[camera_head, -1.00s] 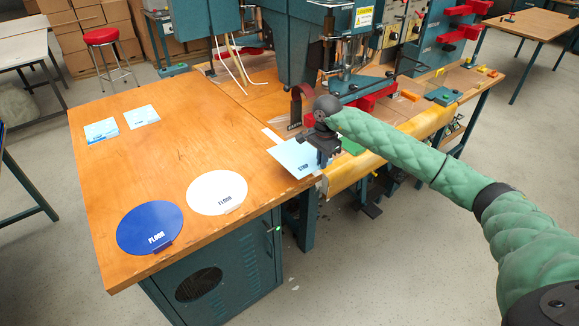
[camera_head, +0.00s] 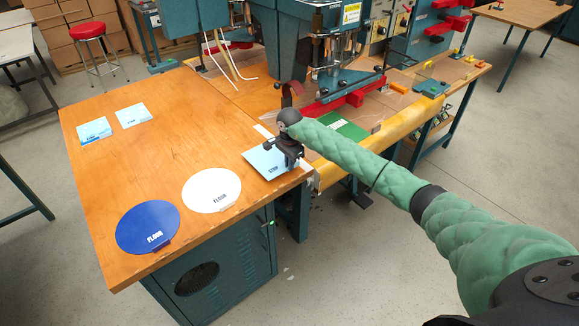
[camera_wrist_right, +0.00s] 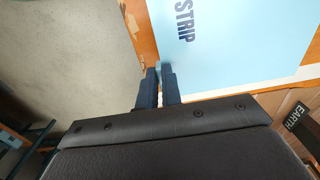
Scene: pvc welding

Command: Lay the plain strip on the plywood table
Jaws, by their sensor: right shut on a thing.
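The held strip (camera_head: 258,164) is a light blue sheet lettered STRIP. It is over the front right edge area of the plywood table (camera_head: 150,170). My right gripper (camera_head: 285,160) is shut on the sheet's near right edge. In the right wrist view the fingers (camera_wrist_right: 160,74) meet at the edge of the strip (camera_wrist_right: 240,40), with orange wood showing beside and beyond it. I cannot tell whether the sheet touches the table. My left gripper is not in view.
A blue FLOOR disc (camera_head: 148,226) and a white FLOOR disc (camera_head: 211,190) lie front left. Two small pale sheets (camera_head: 94,131) (camera_head: 132,115) lie at the back left. The teal welding machine (camera_head: 300,50) stands behind. The table's middle is clear.

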